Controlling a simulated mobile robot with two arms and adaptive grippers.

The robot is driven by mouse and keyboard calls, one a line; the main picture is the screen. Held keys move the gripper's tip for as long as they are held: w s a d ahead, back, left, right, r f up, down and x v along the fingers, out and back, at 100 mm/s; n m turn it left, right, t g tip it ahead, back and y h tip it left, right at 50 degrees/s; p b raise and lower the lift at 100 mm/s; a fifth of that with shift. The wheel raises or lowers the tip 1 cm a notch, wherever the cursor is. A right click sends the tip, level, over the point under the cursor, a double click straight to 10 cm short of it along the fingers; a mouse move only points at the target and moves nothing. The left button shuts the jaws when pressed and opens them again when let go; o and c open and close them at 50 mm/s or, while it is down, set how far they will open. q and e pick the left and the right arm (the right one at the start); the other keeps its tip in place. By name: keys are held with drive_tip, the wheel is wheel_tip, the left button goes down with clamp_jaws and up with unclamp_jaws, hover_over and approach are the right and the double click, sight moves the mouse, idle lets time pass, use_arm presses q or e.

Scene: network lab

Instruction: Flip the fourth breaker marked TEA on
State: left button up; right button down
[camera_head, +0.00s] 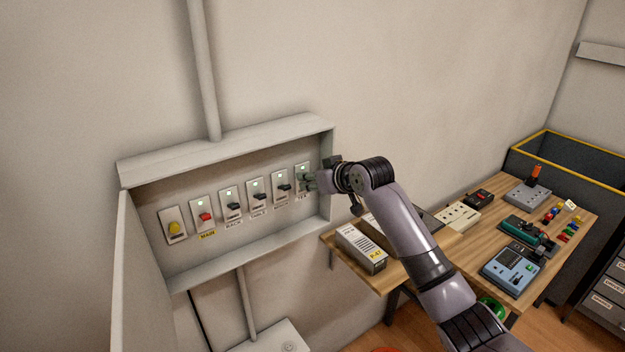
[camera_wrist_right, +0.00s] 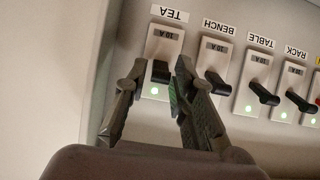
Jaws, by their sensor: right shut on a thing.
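The TEA breaker (camera_wrist_right: 165,45) is the end one of the row, at the right end of the panel in the head view. Its black lever (camera_wrist_right: 161,71) shows between the fingers of my right gripper (camera_wrist_right: 158,72). The gripper is shut on this lever, though a narrow gap seems to show at the left finger. A green lamp (camera_wrist_right: 153,91) is lit on the TEA breaker. My left gripper is not in view.
The BENCH breaker (camera_wrist_right: 214,63) sits close beside my right finger. The TABLE (camera_wrist_right: 257,86) and RACK breakers and the red-levered MAIN breaker (camera_head: 204,216) follow, with a yellow knob (camera_head: 175,228) at the end. The box's side wall (camera_head: 327,178) is close to my gripper. A wooden bench (camera_head: 465,245) holds several devices.

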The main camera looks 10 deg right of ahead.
drive_tip(key=c, duration=1.3)
unclamp_jaws()
drive_tip(key=shift+a, duration=0.1)
drive_tip(key=v, duration=1.2)
